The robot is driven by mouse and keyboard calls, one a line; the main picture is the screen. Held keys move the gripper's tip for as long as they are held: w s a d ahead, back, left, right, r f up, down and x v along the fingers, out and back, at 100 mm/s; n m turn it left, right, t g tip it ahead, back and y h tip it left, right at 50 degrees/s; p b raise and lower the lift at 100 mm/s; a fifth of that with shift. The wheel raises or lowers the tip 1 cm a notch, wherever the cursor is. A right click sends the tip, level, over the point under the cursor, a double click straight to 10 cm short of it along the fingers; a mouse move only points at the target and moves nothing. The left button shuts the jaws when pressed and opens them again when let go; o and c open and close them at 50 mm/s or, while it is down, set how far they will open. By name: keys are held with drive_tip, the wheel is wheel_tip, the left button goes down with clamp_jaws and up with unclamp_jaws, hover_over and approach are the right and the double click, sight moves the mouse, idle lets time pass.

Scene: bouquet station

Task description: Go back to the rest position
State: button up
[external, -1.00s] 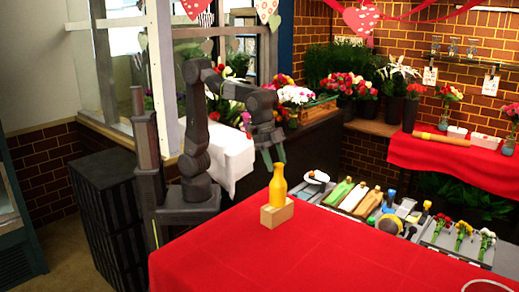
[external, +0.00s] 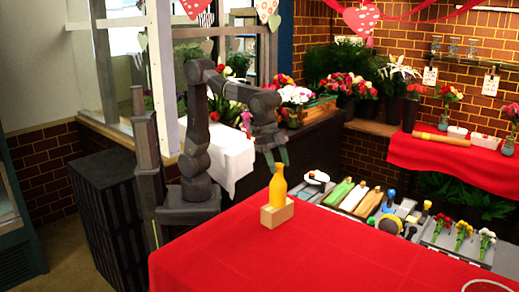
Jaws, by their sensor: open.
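My gripper (external: 275,158) hangs at the end of my bent arm, pointing down with its two greenish fingers spread apart. Nothing shows between the fingers. The bottle stands upright at a wooden block (external: 276,211) near the far edge of the red-covered table (external: 300,255). Whether the bottle sits in the block or on top of it is hard to tell.
Beyond the table, a grey surface holds several tools and wrapped rolls (external: 355,196), and a tray of cut flowers (external: 462,236). A white cloth (external: 232,160) hangs behind my arm. Most of the red table is clear.

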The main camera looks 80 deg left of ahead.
sight(278, 169)
wheel_tip(278, 169, down, 3)
drive_tip(key=shift+r, duration=0.15)
drive_tip(key=v, duration=1.2)
drive_tip(key=x, duration=1.2)
wheel_tip(278, 169, up, 10)
drive_tip(key=w+d+p, duration=0.3)
drive_tip(key=d, duration=0.9)
drive_tip(key=s+d+f+m+p, duration=0.1)
drive_tip(key=s+d+f+p, duration=0.2)
drive_tip(key=d, duration=1)
drive_tip(key=s+d+f+m+g+p, duration=0.1)
drive_tip(key=s+d+f+p, duration=0.2)
drive_tip(key=d, duration=1)
drive_tip(key=shift+s+d+f+m+h+p, duration=0.15)
drive_tip(key=shift+s+f+m+h+p, duration=0.2)
drive_tip(key=shift+s+f, duration=0.45)
drive_tip(key=shift+w+f, duration=0.1)
drive_tip(key=shift+w, duration=0.05)
